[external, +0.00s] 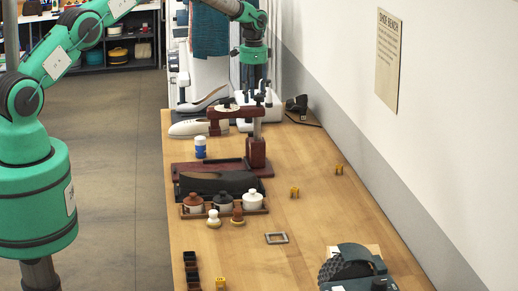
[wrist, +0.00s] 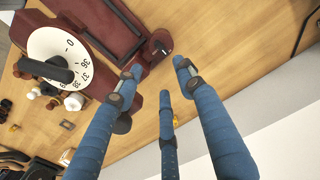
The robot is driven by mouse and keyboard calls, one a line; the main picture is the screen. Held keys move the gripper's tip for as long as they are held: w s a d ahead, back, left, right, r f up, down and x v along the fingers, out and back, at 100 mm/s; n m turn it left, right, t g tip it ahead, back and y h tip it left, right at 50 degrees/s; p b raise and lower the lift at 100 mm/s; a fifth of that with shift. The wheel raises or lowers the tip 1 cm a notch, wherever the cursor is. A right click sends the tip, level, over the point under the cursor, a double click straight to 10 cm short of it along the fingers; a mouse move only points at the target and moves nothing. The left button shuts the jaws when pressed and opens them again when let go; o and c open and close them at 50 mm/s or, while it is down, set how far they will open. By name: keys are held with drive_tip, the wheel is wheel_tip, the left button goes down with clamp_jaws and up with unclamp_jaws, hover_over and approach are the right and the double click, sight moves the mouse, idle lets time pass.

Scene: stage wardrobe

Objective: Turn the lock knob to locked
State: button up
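A dark red wooden stand (external: 257,152) with an upright post and a cross arm stands on the bench in the external view. In the wrist view a small dark round knob with a red mark (wrist: 157,45) sits on its dark red wood; this looks like the lock knob, but its setting is too small to read. A white numbered dial (wrist: 62,43) with a black bar handle is left of it. My gripper (wrist: 160,78) has its blue fingers spread, with nothing between them. The knob lies just beyond the fingertips, apparently apart from them. In the external view the fingers are hard to make out.
A tray of lidded pots (external: 223,203), a dark shoe-shaped piece (external: 217,182) and a blue-white bottle (external: 200,147) stand near the stand. Pale shoes (external: 187,129) lie behind it. A wall (external: 420,130) borders the bench's right side; the right strip of bench is mostly free.

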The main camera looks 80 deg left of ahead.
sight(254, 133)
drive_tip(key=shift+f, duration=0.15)
wheel_tip(254, 133, down, 13)
drive_tip(key=shift+f+p, duration=0.2)
drive_tip(key=shift+p, duration=0.8)
clamp_jaws()
